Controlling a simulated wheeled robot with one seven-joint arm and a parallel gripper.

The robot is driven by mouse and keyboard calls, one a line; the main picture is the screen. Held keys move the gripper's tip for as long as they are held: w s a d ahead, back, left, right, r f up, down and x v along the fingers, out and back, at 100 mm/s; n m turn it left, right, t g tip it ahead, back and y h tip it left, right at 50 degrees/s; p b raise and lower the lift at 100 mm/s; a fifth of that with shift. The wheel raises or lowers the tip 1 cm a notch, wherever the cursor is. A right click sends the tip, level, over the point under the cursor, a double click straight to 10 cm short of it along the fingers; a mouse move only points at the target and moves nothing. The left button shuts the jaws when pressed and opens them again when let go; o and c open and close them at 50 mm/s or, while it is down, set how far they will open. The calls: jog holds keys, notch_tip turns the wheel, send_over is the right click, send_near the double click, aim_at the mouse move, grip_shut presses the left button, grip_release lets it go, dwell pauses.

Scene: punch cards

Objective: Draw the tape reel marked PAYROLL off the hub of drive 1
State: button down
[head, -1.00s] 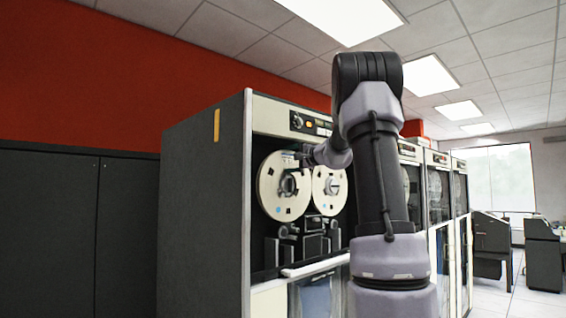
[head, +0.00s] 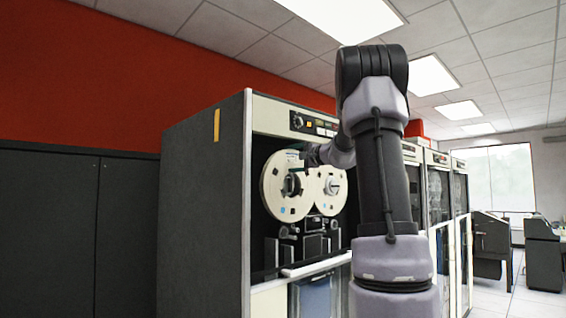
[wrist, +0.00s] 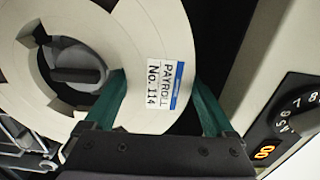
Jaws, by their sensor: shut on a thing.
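The PAYROLL reel (wrist: 110,25) is a cream disc with a white label (wrist: 163,95) reading "PAYROLL No. 114" in the wrist view. In the head view it is the left reel (head: 277,201) on the front of the nearest tape drive (head: 202,200). My gripper (wrist: 158,84) is shut on the reel's rim, a green finger showing on each side of the label. The dark hub (wrist: 75,66) shows in the reel's centre opening. I cannot tell whether the reel is clear of it. In the head view the gripper (head: 302,160) is small and partly hidden.
A control panel with a numbered dial (wrist: 297,103) is close at the right of the wrist view. More drives (head: 438,200) stand behind my arm, and dark cabinets (head: 75,235) stand left.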

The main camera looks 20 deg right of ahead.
jog(key=shift+v, duration=1.85)
jog(key=v, duration=1.1)
jog(key=shift+r, duration=0.15)
dwell(0.3)
jog(key=shift+s, duration=0.1)
dwell(0.4)
